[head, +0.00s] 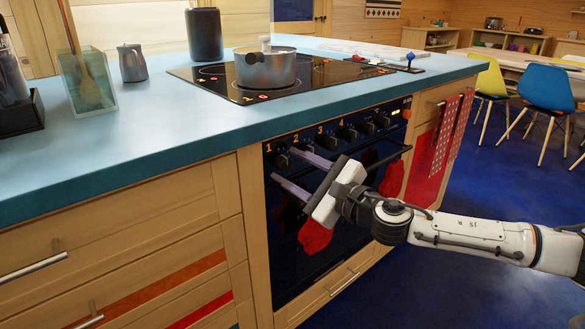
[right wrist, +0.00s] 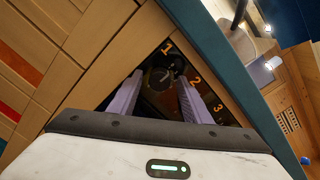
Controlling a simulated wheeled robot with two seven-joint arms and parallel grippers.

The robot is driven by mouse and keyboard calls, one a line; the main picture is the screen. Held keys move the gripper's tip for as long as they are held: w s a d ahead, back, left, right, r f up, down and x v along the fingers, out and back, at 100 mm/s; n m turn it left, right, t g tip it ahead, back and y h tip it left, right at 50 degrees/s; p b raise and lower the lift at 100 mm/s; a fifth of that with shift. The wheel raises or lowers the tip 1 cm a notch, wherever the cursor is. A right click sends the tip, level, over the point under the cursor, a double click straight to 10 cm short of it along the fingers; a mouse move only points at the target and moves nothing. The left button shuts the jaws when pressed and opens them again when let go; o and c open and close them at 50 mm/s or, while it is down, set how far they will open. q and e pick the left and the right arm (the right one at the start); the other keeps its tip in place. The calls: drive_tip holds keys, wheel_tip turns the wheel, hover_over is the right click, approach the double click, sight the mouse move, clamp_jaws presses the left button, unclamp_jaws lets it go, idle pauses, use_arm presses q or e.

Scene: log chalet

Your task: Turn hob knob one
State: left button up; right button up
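Hob knob one (head: 281,160) is a dark round knob under the orange "1" at the left end of the oven's black control panel. In the right wrist view the knob (right wrist: 160,77) shows between the two fingertips, near the "1". My right gripper (head: 280,164) is open, its two pale purple fingers pointing at the panel with a gap between them. The right wrist view also shows the gripper (right wrist: 158,82). I cannot tell whether either finger touches the knob. My left gripper is in neither view.
More numbered knobs (head: 325,141) run to the right along the panel. Red mitts (head: 315,235) hang at the oven front below. A lidded pot (head: 265,69) stands on the black hob (head: 215,74) above. The blue worktop edge (head: 150,165) overhangs the front.

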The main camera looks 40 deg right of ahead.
drive_tip(key=c, duration=0.9)
